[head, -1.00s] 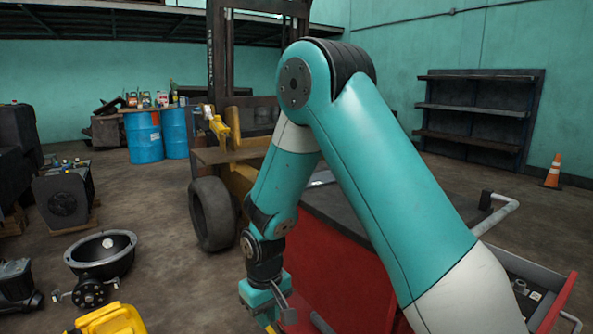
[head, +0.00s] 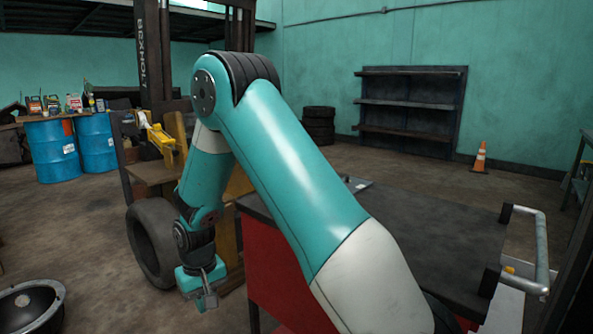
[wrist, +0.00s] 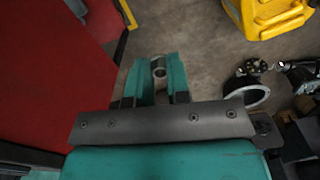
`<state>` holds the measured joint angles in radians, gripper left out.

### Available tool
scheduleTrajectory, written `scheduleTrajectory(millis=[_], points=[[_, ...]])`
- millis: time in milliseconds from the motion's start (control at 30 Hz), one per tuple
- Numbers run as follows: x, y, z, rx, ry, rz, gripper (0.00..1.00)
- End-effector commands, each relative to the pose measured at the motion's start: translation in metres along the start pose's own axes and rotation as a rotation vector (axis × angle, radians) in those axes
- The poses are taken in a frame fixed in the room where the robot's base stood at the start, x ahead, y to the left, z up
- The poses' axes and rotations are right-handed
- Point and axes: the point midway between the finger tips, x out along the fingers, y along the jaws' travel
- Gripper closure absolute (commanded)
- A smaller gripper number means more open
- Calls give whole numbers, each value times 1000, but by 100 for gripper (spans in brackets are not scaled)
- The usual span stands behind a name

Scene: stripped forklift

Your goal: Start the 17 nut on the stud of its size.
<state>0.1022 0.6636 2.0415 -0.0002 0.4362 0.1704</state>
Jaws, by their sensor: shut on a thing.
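My gripper (head: 203,297) hangs low at the end of my arm, in front of the forklift's wheel side in the head view. In the wrist view my gripper (wrist: 158,72) has its two teal fingers closed on a small metal nut (wrist: 159,70), held near the fingertips above the floor. Its hole shows; its size cannot be read. The stripped forklift (head: 153,60) stands behind my arm, with a black tyre (head: 143,240). No stud can be made out in either view.
A red cart (head: 275,280) with a dark top and a pipe handle (head: 541,240) stands close to my arm; its red side fills the left of the wrist view. A round dark housing (head: 30,308) and a yellow part (wrist: 272,15) lie on the floor. Blue drums (head: 52,150) stand behind.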

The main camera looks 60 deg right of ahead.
Motion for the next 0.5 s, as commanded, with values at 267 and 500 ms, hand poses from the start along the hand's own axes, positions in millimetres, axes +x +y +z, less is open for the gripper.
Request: scheduleTrajectory(millis=[267,500], points=[[-74,112,-94,689,3,0,98],[-127,246,-132,1316,1,0,98]])
